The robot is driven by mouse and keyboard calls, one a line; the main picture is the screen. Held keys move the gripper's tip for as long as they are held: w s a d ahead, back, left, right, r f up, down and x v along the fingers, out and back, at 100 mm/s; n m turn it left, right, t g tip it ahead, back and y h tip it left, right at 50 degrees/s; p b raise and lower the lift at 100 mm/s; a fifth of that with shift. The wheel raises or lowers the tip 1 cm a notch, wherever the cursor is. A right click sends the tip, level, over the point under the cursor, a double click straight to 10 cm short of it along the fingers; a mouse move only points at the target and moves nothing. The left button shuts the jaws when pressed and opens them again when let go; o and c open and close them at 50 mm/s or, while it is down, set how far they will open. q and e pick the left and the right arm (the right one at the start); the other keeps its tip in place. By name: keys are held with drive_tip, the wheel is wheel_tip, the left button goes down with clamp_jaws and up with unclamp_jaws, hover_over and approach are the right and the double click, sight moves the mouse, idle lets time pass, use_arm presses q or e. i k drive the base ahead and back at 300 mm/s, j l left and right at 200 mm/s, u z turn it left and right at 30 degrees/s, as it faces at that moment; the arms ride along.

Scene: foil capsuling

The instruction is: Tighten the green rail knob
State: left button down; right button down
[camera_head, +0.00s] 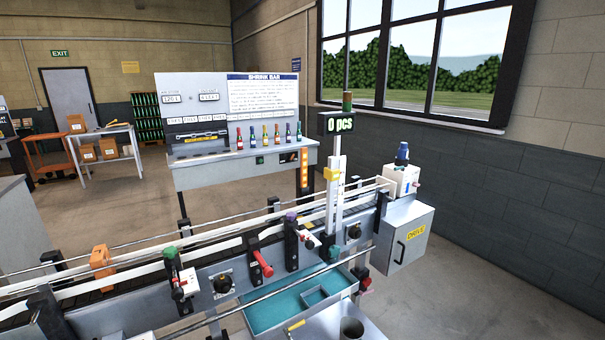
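A green knob (170,252) sits on top of a black post clamp at the front left of the conveyor (130,290), beside a small white device (186,284). A second, teal-green knob (333,252) is on the front of the machine below the tall white column. A purple knob (291,216) tops another black clamp between them. From this view I cannot tell how tight any knob is. Neither of my grippers shows.
A red-handled lever (262,264) and a black dial (222,284) are on the conveyor's front. An orange block (101,262) stands at the rail on the left.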

sight(169, 252)
drive_tip(key=u, duration=1.25)
